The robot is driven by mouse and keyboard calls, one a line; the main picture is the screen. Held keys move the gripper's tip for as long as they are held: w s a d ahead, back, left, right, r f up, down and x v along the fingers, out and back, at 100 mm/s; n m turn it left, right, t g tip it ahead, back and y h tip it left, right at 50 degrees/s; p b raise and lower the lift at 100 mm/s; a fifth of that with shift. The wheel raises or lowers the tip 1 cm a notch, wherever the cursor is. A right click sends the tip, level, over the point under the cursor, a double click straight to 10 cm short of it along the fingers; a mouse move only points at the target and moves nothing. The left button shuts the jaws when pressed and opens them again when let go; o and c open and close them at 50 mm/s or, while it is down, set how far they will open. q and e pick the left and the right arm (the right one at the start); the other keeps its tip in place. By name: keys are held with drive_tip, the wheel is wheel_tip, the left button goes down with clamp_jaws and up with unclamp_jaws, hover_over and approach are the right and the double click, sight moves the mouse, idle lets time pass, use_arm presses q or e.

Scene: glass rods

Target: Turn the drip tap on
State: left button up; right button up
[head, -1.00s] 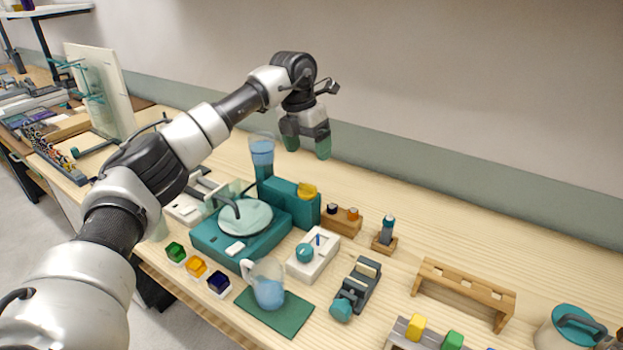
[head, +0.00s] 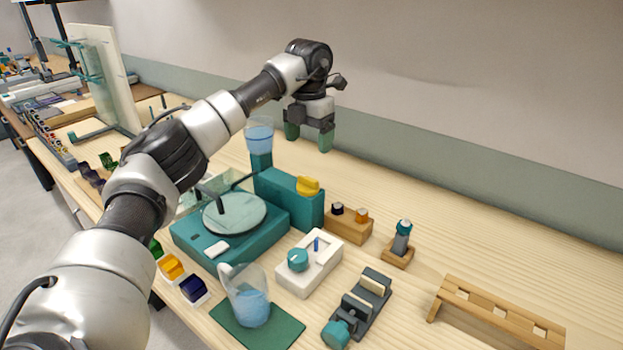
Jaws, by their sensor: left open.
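A teal grinding machine (head: 262,238) with a round pale disc (head: 234,213) stands on the bench. Behind the disc a clear cup of blue water (head: 259,137) sits on a teal post (head: 261,161), and a thin dark spout arm reaches over the disc. A yellow knob (head: 307,185) sits on the machine's teal rear box (head: 289,201). I cannot tell which part is the drip tap. My left gripper (head: 308,137) is open and empty, pointing down, above and beyond the rear box, right of the water cup. It touches nothing visible. My right gripper is not in view.
A white control box (head: 310,263) with a teal dial and a pitcher of blue water (head: 248,298) on a green mat (head: 278,331) stand in front. A wooden block with two knobs (head: 348,224) stands right of the machine. The wall (head: 450,110) rises behind the bench.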

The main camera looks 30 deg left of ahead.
sight(308, 178)
use_arm(q)
drive_tip(key=f, duration=0.9)
drive_tip(key=shift+s+f+p, duration=0.25)
drive_tip(key=shift+f+p, duration=0.05)
drive_tip(key=shift+p, duration=0.1)
drive_tip(key=c, duration=0.9)
